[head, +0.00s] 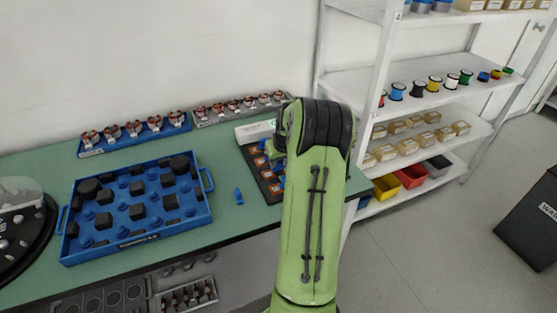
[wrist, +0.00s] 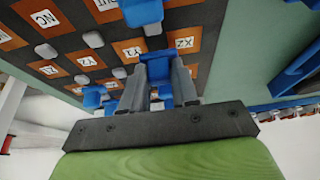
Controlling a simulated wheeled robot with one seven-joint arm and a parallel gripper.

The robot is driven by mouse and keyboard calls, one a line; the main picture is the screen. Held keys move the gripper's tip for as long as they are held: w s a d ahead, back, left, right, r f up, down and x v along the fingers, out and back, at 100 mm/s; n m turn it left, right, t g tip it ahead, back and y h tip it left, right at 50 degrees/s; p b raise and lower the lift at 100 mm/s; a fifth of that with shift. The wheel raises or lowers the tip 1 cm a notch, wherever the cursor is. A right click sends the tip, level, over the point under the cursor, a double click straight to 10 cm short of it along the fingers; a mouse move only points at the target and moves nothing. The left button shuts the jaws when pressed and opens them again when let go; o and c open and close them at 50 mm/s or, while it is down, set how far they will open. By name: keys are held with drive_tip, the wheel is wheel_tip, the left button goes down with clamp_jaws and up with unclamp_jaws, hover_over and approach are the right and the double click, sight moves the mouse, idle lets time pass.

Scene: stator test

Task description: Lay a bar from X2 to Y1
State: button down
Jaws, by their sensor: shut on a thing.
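The dark terminal board (head: 252,168) with orange labelled squares lies at the right of the green table, partly hidden by my arm. In the wrist view, the X2 label (wrist: 184,43) is just beyond my gripper's right finger, with other labelled squares to its left. I cannot surely tell which is Y1. My gripper (wrist: 158,80) is shut on a blue bar (wrist: 157,66), low over the board beside X2. Whether the bar touches the terminals is unclear. Another blue piece (wrist: 142,12) is farther up, and one (wrist: 93,97) is left of the fingers. A loose blue bar (head: 238,196) lies on the table.
A blue tray (head: 135,240) with black and blue parts stands left of the loose bar. Racks of copper-wound parts (head: 135,133) line the back of the table. A white box (head: 254,131) stands behind the board. Shelves (head: 430,80) with spools and bins are at right.

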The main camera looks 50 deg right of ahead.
drive_tip(key=shift+f+b, duration=0.35)
drive_tip(key=shift+f, duration=0.2)
drive_tip(key=c, duration=0.8)
unclamp_jaws()
drive_tip(key=p+v, duration=0.3)
drive_tip(key=v, duration=1.3)
drive_tip(key=shift+p, duration=0.35)
drive_tip(key=shift+f, duration=0.1)
